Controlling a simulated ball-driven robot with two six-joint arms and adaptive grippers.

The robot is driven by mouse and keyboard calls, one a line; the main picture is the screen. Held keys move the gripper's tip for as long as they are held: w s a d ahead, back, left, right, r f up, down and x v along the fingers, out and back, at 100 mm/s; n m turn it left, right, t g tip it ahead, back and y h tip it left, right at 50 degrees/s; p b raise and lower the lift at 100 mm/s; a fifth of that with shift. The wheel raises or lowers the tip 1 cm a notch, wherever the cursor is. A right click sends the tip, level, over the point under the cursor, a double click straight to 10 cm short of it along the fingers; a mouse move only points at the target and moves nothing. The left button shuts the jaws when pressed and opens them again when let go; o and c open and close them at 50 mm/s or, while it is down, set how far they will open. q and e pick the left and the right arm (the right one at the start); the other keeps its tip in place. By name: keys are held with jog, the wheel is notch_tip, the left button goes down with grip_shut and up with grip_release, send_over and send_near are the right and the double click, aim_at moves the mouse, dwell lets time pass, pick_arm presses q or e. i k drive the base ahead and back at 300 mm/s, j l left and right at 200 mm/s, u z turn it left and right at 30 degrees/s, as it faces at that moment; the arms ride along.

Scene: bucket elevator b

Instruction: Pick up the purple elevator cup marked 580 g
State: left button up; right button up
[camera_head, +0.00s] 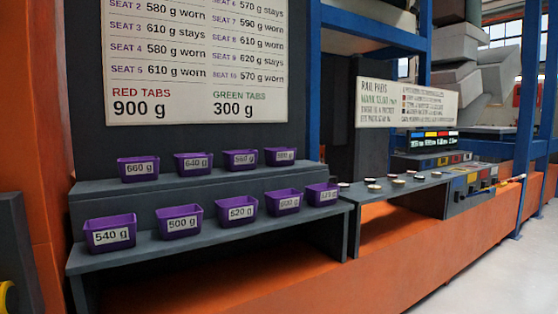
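Purple elevator cups with white weight labels stand upright in two rows on a dark grey stepped shelf (160,255). On the upper step are cups reading 660 g (138,180), 640 g (193,171), a third cup (241,169) reading 560 g or 580 g, and a fourth cup (280,162) whose label is too small to read. On the lower step are 540 g (109,246), 500 g (180,234), what looks like 520 g (237,221), 600 g (284,211), and a last cup (321,203) with an unclear label. Neither of my grippers is in view.
A seat and tab weight board (195,85) hangs behind the cups. A rail sign (405,103) stands to the right. Small round pieces (374,187) sit on a grey ledge beside the shelf. An orange base (400,255) runs below. Open floor (500,275) lies at the right.

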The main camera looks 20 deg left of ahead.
aim_at(284, 156)
jog(key=i+l+u, duration=0.1)
jog(key=i+u, duration=0.35)
jog(key=i+l+u, duration=0.25)
jog(key=u, duration=0.25)
jog(key=i+l+u, duration=0.45)
jog(key=k+j, duration=0.05)
